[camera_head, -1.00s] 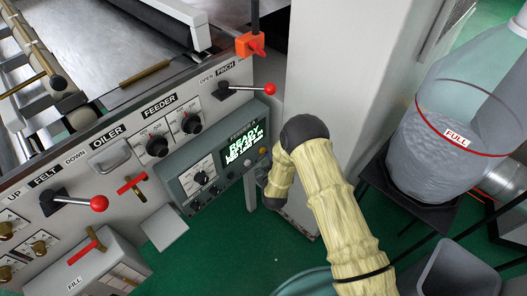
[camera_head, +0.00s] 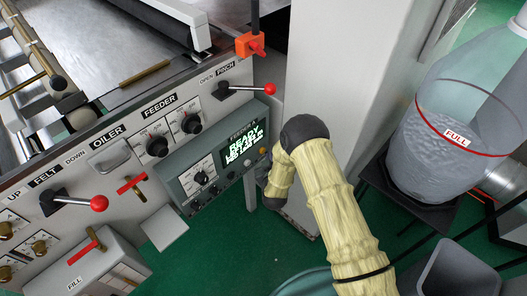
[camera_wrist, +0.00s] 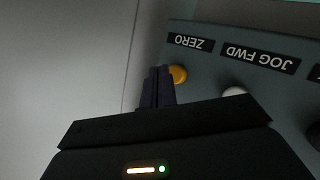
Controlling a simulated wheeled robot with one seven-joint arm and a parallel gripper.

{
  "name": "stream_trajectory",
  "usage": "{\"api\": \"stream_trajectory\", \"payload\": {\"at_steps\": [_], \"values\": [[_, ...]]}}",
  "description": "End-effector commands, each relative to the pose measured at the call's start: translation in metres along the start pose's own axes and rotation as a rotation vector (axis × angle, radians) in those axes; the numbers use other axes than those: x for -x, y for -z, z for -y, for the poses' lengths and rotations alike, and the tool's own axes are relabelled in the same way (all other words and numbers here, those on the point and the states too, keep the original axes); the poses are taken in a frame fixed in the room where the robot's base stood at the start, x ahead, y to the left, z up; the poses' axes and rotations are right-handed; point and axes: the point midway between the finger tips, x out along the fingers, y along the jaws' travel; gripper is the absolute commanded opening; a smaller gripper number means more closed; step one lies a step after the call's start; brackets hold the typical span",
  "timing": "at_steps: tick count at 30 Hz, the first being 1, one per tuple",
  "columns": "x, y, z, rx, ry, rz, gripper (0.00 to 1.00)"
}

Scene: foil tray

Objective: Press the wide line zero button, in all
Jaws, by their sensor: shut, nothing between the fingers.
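The zero button is a small yellow knob (camera_wrist: 179,74) on the dark grey control box, under the upside-down ZERO label (camera_wrist: 191,42) in the wrist view. It shows as a tiny yellow dot (camera_head: 263,150) in the head view. My gripper (camera_wrist: 158,72) is shut and empty. In the wrist view its dark fingertips lie just left of the button and overlap its edge; I cannot tell whether they touch it. In the head view my gripper (camera_head: 263,170) is at the right end of the control box (camera_head: 215,163), largely hidden behind my wrist. The box's lit display (camera_head: 243,144) reads READY.
A white button (camera_wrist: 234,91) sits beside the zero button, below the JOG FWD label (camera_wrist: 258,60). A red-knobbed pinch lever (camera_head: 270,89) is above the box. A pale column (camera_head: 335,70) stands behind my arm. A large clear container (camera_head: 450,150) stands at right.

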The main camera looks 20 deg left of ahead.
Motion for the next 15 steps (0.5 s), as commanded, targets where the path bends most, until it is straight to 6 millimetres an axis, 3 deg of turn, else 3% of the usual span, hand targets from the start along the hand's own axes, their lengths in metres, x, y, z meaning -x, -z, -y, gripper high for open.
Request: {"api": "stream_trajectory", "payload": {"at_steps": [15], "values": [[-0.0056,0.0046,0.0042,0.000,0.000,0.000,0.00]]}}
